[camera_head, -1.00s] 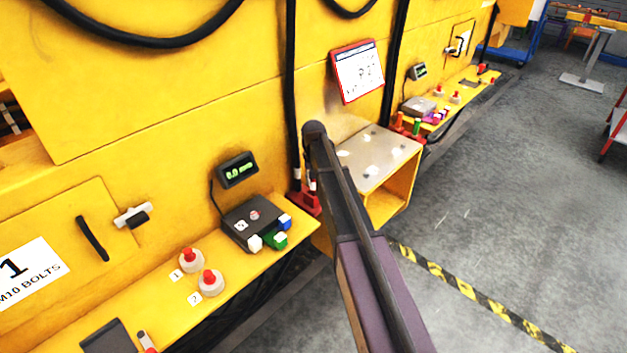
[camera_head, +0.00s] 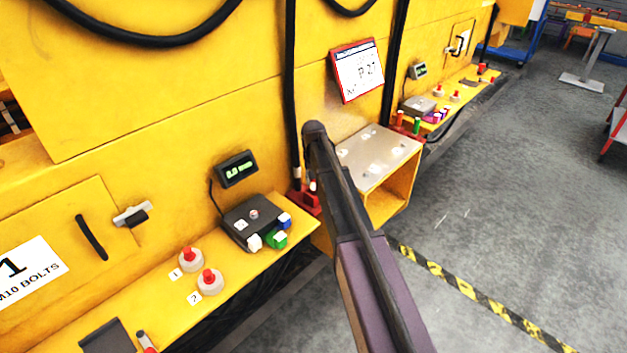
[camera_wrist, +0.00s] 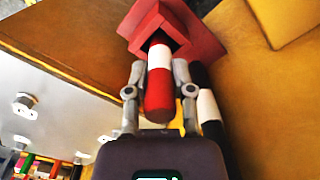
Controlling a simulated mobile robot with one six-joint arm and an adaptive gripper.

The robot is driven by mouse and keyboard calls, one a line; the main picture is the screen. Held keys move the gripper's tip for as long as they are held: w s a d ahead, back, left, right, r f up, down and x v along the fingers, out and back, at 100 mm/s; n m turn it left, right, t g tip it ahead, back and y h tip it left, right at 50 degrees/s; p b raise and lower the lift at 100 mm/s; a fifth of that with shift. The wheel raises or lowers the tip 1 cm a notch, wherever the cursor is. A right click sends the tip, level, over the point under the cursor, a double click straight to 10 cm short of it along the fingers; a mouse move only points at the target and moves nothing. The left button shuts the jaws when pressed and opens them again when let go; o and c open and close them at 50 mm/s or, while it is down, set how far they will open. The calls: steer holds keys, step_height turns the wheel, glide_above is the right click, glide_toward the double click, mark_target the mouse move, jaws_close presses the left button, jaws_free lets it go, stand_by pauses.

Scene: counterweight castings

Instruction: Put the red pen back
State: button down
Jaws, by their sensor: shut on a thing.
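The red pen (camera_wrist: 158,93), with a white band, is between the fingers of my gripper (camera_wrist: 158,80) in the wrist view. The gripper is shut on it. The pen's far end meets the square opening of a red holder (camera_wrist: 190,40); I cannot tell how deep it sits. A black shaft with a white band (camera_wrist: 207,105) stands just right of the gripper. In the head view the red holder (camera_head: 304,201) sits against the yellow machine, partly behind my arm, and my gripper is hidden there.
A grey-topped yellow stand (camera_head: 385,150) is close right of my arm. A black box with coloured buttons (camera_head: 250,222) and red-topped knobs (camera_head: 209,281) are on the yellow ledge at left. A whiteboard (camera_head: 358,72) hangs above. Grey floor at right is open.

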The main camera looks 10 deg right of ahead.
steer(key=shift+f, duration=0.1)
steer(key=shift+c, duration=2)
jaws_free()
steer(key=shift+r+p, duration=3.45)
steer(key=shift+r, duration=0.1)
steer(key=s+n, duration=0.1)
steer(key=s, duration=2.8)
steer(key=shift+d+n, duration=0.2)
steer(key=shift+n, duration=0.2)
